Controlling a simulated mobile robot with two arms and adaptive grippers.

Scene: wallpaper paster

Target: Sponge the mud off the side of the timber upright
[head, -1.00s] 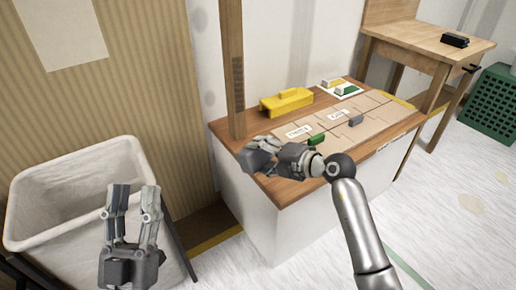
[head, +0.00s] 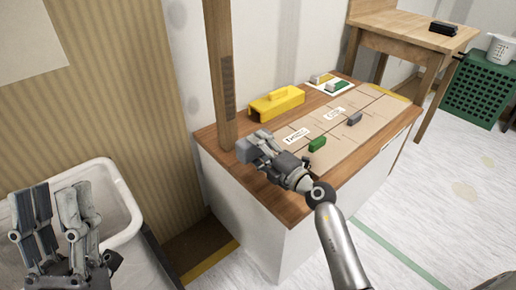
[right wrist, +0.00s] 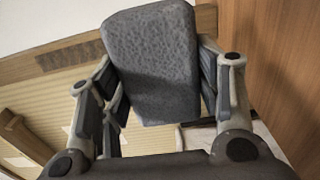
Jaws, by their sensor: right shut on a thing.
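The timber upright (head: 214,60) stands at the left end of the bench. A dark mud patch (head: 228,88) is on its right-hand side; it also shows in the right wrist view as a dark strip (right wrist: 68,57) on the wood. My right gripper (head: 256,147) is shut on a grey sponge (right wrist: 152,60), just right of the upright's foot and below the mud. The sponge appears apart from the mud. My left gripper (head: 45,205) is open and empty, fingers up, in front of the white bin.
The bench (head: 290,205) carries a yellow box (head: 277,104), a green block (head: 317,145), a grey block (head: 355,118) and a tray with blocks (head: 330,86). The white bin (head: 125,200) is at lower left. A wooden table (head: 405,38) and green crate (head: 478,92) stand at right.

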